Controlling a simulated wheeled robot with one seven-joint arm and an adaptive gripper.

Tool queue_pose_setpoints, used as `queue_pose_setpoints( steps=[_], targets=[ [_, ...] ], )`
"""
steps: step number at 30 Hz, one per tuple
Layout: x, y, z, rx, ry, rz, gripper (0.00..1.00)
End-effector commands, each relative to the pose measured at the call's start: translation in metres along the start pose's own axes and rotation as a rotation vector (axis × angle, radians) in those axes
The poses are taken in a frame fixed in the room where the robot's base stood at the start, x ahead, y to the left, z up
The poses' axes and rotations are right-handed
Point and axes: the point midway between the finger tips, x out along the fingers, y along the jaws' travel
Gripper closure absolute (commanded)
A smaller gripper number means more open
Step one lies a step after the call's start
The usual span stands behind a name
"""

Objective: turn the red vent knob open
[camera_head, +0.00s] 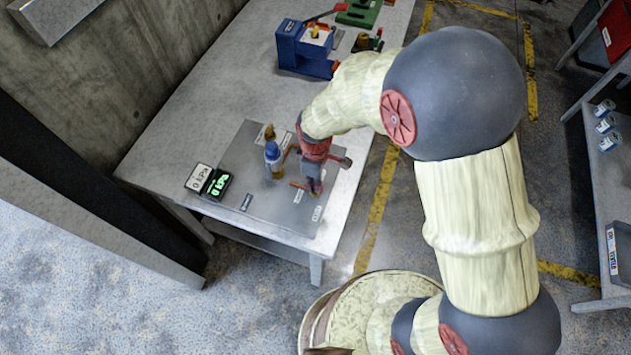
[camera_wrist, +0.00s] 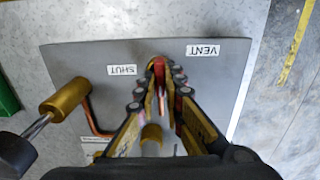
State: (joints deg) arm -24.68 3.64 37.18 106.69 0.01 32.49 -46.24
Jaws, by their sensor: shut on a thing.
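The red vent knob (camera_wrist: 158,67) shows as a narrow red piece between my fingertips in the wrist view. My gripper (camera_wrist: 158,82) is shut on it, with a finger on each side. Most of the knob is hidden by the fingers. A SHUT label (camera_wrist: 122,70) lies left of the knob and a VENT label (camera_wrist: 203,51) lies to its right, both upside down in this view. In the head view my gripper (camera_head: 313,184) is low over the right part of the grey panel (camera_head: 245,172); the knob cannot be made out clearly there.
A brass-and-steel handle with a dark end (camera_wrist: 65,100) stands left of my gripper. A brass cylinder (camera_wrist: 152,135) shows between the fingers. On the bench (camera_head: 185,130) are a blue-topped fitting (camera_head: 273,153), a green-lit display (camera_head: 217,184) and a blue machine (camera_head: 303,48).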

Motion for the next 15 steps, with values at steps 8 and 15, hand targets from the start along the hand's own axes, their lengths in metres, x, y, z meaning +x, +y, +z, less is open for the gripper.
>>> queue_pose_setpoints(
  steps=[8, 15],
  targets=[
    [-0.0002, 0.0003, -0.0002, -0.001, 0.000, 0.001, 0.77],
    [-0.0001, 0.0001, 0.0000, 0.000, 0.000, 0.000, 0.72]
  ],
)
